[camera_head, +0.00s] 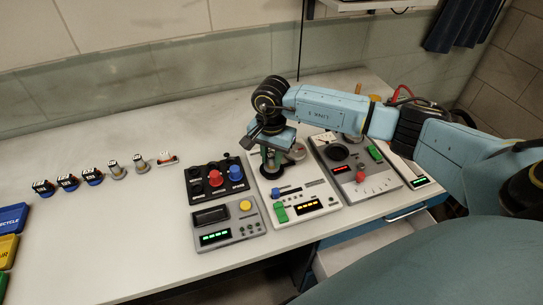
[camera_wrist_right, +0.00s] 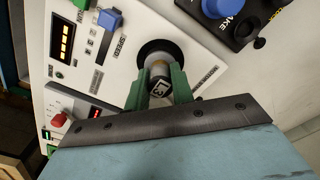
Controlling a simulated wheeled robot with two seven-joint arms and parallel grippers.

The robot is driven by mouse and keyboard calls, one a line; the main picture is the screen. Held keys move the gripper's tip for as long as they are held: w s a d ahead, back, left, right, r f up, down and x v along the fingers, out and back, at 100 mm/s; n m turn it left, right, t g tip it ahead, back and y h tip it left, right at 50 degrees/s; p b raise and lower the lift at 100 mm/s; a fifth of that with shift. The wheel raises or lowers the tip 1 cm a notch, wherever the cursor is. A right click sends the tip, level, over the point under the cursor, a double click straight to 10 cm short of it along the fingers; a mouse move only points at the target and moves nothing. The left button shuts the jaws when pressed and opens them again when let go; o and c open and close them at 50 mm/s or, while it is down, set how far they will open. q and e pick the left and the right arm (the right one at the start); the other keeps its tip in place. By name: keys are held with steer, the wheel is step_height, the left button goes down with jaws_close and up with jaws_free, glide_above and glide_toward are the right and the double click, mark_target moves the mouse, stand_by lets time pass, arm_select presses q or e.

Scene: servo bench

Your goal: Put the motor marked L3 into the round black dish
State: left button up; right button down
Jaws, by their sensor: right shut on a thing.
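My right gripper (camera_head: 269,158) is over the white control panel. In the head view the fingers mostly hide both. My left gripper is not in view.
Several small motors (camera_head: 92,176) stand in a row at the left. A black panel with red and blue knobs (camera_head: 216,180) and a grey box with a yellow button (camera_head: 226,224) are left of the white panel. A grey panel (camera_head: 350,170) stands right. The table's left middle is clear.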

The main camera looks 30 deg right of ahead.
steer(key=shift+f+b, duration=0.8)
steer(key=shift+b, duration=0.45)
stand_by(2.1)
steer(key=c, duration=1.1)
jaws_free()
steer(key=shift+r, duration=0.15)
steer(key=shift+r+p, duration=1.45)
steer(key=shift+r, duration=0.95)
steer(key=shift+r, duration=0.1)
steer(key=shift+r+p, duration=1.1)
steer(key=shift+r, duration=0.8)
